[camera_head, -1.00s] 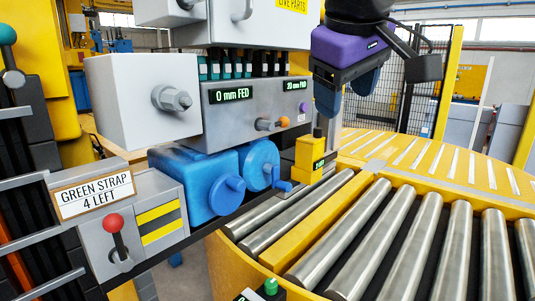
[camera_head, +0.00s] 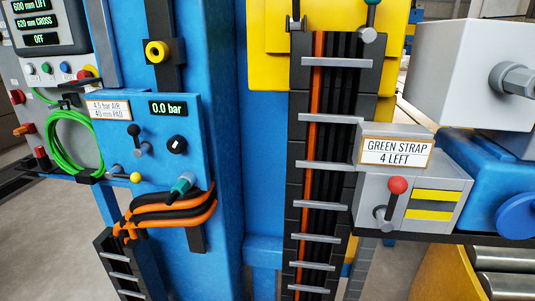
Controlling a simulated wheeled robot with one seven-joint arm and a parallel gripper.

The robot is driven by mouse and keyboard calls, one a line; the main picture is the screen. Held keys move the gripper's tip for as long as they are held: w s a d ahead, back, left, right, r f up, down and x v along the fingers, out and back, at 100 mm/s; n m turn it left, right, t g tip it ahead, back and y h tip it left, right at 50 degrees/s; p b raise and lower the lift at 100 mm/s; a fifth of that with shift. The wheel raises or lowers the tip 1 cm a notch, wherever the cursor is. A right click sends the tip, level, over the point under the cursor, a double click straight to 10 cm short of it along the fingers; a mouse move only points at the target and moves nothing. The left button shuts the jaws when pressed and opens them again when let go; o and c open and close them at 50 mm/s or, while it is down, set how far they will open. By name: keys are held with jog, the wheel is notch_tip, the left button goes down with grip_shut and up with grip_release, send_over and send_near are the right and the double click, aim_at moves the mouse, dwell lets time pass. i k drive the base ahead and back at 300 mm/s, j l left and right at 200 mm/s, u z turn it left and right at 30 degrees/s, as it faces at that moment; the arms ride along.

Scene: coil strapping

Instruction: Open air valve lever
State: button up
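A blue air panel (camera_head: 110,165) stands at left centre, with a label reading "4.5 bar AIR 40 mm PAD" (camera_head: 109,108) and a display reading "0.0 bar" (camera_head: 168,108). On it are a black-knobbed lever (camera_head: 136,138) pointing up, a round black dial (camera_head: 177,145) and a yellow-tipped lever (camera_head: 128,175) lying nearly flat to the right. I cannot tell for sure which of these is the air valve lever. A teal fitting (camera_head: 182,186) with orange and black hoses sits below. My gripper is not in view.
A coiled green hose (camera_head: 72,143) hangs left of the panel. A vertical cable ladder (camera_head: 325,180) stands right of it. Further right is a red-knobbed lever (camera_head: 397,186) under a "GREEN STRAP 4 LEFT" sign (camera_head: 396,151). Grey floor (camera_head: 50,240) is clear at lower left.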

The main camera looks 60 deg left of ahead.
aim_at(136, 177)
jog(key=u, duration=2.8)
